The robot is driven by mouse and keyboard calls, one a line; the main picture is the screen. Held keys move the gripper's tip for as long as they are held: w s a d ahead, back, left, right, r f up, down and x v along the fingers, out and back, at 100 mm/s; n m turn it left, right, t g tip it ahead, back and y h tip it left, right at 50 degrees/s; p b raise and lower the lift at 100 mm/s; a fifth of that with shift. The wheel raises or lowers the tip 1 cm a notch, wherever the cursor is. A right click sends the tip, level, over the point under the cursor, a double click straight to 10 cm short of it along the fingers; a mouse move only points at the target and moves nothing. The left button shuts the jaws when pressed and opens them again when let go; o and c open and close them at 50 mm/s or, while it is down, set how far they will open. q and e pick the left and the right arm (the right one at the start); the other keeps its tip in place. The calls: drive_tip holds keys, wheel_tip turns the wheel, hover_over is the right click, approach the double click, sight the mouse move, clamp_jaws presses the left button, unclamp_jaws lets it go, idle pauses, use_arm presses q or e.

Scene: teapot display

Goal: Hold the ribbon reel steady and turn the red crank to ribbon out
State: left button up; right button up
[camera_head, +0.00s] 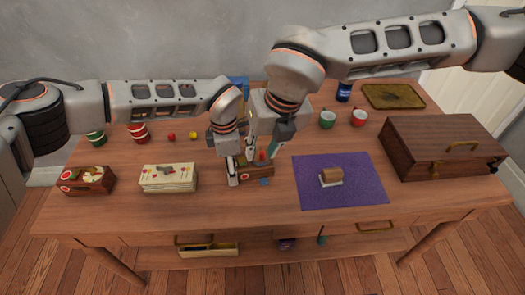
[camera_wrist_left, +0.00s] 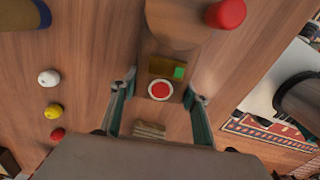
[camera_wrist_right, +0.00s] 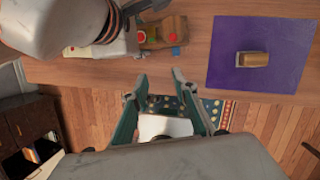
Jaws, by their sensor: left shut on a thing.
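The wooden ribbon reel (camera_head: 259,171) stands near the front middle of the table, partly hidden by my grippers. Its red crank knob (camera_head: 263,155) sticks up on top; a red knob (camera_wrist_left: 226,13) also shows large in the left wrist view. My left gripper (camera_head: 240,170) is shut on the reel's body, one finger on each side of its end with a red disc (camera_wrist_left: 160,90). My right gripper (camera_head: 270,151) hangs close to the crank side of the reel. In the right wrist view its fingers (camera_wrist_right: 160,76) are apart with nothing between them, and the reel (camera_wrist_right: 162,32) lies beyond.
Left of the reel stand a cream box (camera_head: 168,178) and a small wooden box (camera_head: 87,180). Right of it is a purple mat (camera_head: 365,190) with a small brown block (camera_head: 331,175). A wooden chest (camera_head: 440,150) stands at far right. Cups and a tray (camera_head: 393,96) are behind.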

sight(262, 153)
drive_tip(key=w+f, duration=0.2)
drive_tip(key=f, duration=0.1)
drive_tip(key=w+f+t, duration=0.1)
drive_tip(key=w+f, duration=0.2)
drive_tip(key=w+f+t+h, duration=0.1)
drive_tip(key=w+f, duration=0.1)
drive_tip(key=f, duration=0.1)
drive_tip(key=shift+w+d+f, duration=0.1)
drive_tip(key=shift+w+d, duration=0.05)
drive_tip(key=shift+d, duration=0.15)
clamp_jaws()
